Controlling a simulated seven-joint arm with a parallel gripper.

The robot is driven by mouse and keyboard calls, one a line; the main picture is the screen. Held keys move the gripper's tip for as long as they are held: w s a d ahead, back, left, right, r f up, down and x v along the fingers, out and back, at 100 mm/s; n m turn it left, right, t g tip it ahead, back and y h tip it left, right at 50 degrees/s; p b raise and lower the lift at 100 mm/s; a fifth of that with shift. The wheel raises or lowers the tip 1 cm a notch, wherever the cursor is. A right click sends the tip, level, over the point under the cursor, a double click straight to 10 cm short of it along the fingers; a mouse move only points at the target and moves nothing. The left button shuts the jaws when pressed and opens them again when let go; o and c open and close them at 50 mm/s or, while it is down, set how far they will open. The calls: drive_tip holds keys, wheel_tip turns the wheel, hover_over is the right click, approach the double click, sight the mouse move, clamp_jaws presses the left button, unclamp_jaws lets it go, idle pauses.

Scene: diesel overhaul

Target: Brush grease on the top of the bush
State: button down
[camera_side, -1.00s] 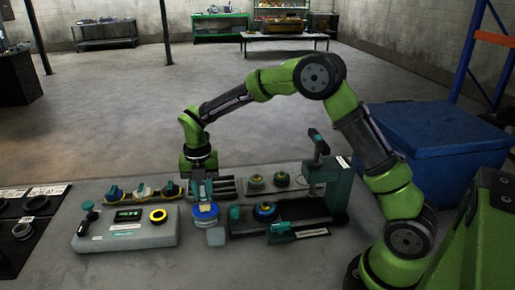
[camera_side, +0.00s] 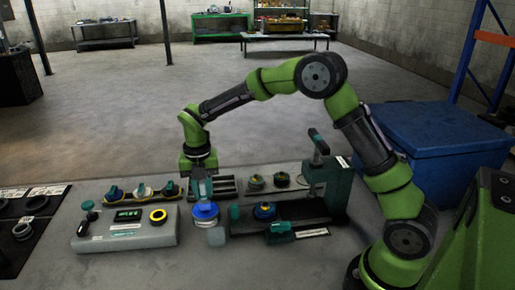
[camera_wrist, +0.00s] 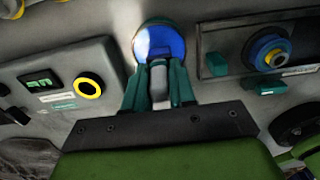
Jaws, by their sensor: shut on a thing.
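My gripper (camera_wrist: 158,88) points down at the left of the press, its teal fingers shut on a pale grey handle (camera_wrist: 158,76), apparently the brush. The brush tip cannot be made out. Directly below or just beyond it is a round blue pot (camera_side: 205,211); in the wrist view the pot's blue inside (camera_wrist: 165,42) shows a whitish patch at its left. Whether the brush touches the pot is unclear. A ringed part with a blue outer and orange-yellow centre, probably the bush (camera_side: 265,210), sits on the press base to the right; it also shows in the wrist view (camera_wrist: 267,50).
The teal press frame (camera_side: 328,185) stands right of the bush. A grey console (camera_side: 125,230) with a display and yellow ring lies left. Several small parts (camera_side: 143,190) line the tray behind it. A teal tool (camera_side: 281,231) lies in front of the press.

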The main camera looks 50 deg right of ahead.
drive_tip(key=shift+r, duration=3.3)
drive_tip(key=shift+f+m, duration=0.1)
drive_tip(key=shift+m, duration=0.9)
drive_tip(key=m, duration=0.2)
drive_tip(key=s+m, duration=0.1)
drive_tip(key=shift+f+m, duration=0.25)
drive_tip(key=shift+m, duration=0.15)
drive_tip(key=s+d+r+m, duration=0.25)
drive_tip(key=s+m, duration=0.25)
drive_tip(key=m, duration=0.6)
drive_tip(key=s+d+r+m, duration=0.25)
drive_tip(key=s+m, duration=0.35)
drive_tip(key=m, duration=0.4)
drive_tip(key=shift+s+d+f, duration=0.25)
drive_tip(key=shift+d+f, duration=0.5)
drive_tip(key=shift+f, duration=0.5)
drive_tip(key=shift+s+d+f, duration=0.3)
drive_tip(key=shift+d+f, duration=0.5)
drive_tip(key=shift+f, duration=0.4)
drive_tip(key=shift+s+d+f, duration=0.25)
drive_tip(key=shift+d+f, duration=0.5)
drive_tip(key=shift+f, duration=0.5)
